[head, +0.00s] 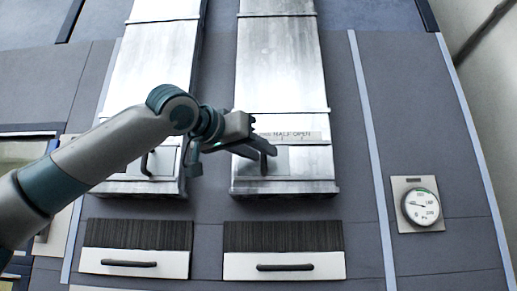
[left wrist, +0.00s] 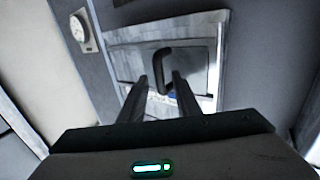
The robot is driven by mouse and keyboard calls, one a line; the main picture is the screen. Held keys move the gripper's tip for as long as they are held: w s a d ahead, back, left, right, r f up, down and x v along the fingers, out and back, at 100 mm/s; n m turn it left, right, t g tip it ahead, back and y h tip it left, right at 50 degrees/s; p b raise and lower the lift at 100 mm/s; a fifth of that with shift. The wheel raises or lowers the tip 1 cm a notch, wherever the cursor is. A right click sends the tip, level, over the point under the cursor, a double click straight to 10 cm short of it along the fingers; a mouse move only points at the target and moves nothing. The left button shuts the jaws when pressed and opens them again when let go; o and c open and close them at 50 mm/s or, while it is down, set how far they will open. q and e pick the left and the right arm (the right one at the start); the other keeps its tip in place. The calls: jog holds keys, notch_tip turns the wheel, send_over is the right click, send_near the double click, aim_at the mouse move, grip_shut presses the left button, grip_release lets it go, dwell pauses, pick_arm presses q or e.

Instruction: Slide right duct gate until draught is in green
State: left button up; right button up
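The right duct gate (head: 296,160) is a grey plate low on the right-hand metal duct (head: 282,75), under a scale strip reading "HALF OPEN" (head: 292,135). Its dark handle (head: 264,163) stands at the plate's left side and shows as a bent bar in the left wrist view (left wrist: 163,60). My left gripper (head: 262,136) is open in front of the gate, its fingertips close to the handle; contact cannot be told. The round draught gauge (head: 421,207) hangs at the right, with a green band at its upper edge. Its needle seems to point left, outside the green. My right gripper is out of view.
A second duct (head: 150,70) with its own handle (head: 146,163) stands at the left, partly behind my left arm. Below are two drawer-like panels with black bristles and bar handles (head: 129,264) (head: 285,267). The wall between the right duct and gauge is clear.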

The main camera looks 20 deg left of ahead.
pick_arm(q)
grip_shut()
